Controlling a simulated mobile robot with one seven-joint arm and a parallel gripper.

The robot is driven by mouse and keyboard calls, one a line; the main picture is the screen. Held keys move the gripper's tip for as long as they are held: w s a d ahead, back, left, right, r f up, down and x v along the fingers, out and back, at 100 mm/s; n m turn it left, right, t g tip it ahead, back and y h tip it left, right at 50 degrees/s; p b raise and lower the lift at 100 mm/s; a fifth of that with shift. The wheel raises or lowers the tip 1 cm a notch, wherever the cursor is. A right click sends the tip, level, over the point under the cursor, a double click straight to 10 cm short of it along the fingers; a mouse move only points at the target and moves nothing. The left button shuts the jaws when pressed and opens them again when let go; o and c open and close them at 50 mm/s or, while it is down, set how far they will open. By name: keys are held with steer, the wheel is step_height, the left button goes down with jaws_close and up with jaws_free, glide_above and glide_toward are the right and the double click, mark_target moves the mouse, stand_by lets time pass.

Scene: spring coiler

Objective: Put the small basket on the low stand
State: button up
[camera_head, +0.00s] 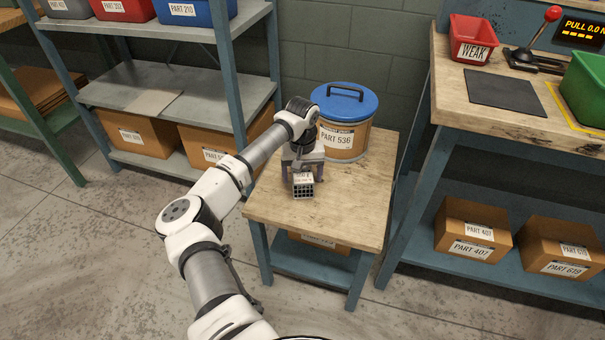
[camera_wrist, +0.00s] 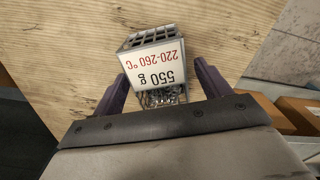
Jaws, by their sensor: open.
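The small basket (camera_head: 303,188) is a little grey metal grid box with a white label, and it appears to rest on the wooden top of the low stand (camera_head: 352,212). In the wrist view the basket (camera_wrist: 155,62) shows its label, "550 g 220-260 °C", upside down, with shiny bits inside. My gripper (camera_head: 302,172) is over the stand, right at the basket. In the wrist view its purple fingers (camera_wrist: 161,80) are open on either side of the basket, with a narrow gap at each side. The basket's underside is hidden.
A round bin with a blue lid (camera_head: 344,115), marked PART 536, stands on the stand just behind my gripper. A workbench (camera_head: 515,120) is at the right and a shelf rack (camera_head: 165,85) at the left. The stand's front right is clear.

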mark_target(303, 172)
step_height(303, 172, up, 12)
steer(key=shift+r+p, duration=0.15)
steer(key=shift+p, duration=0.2)
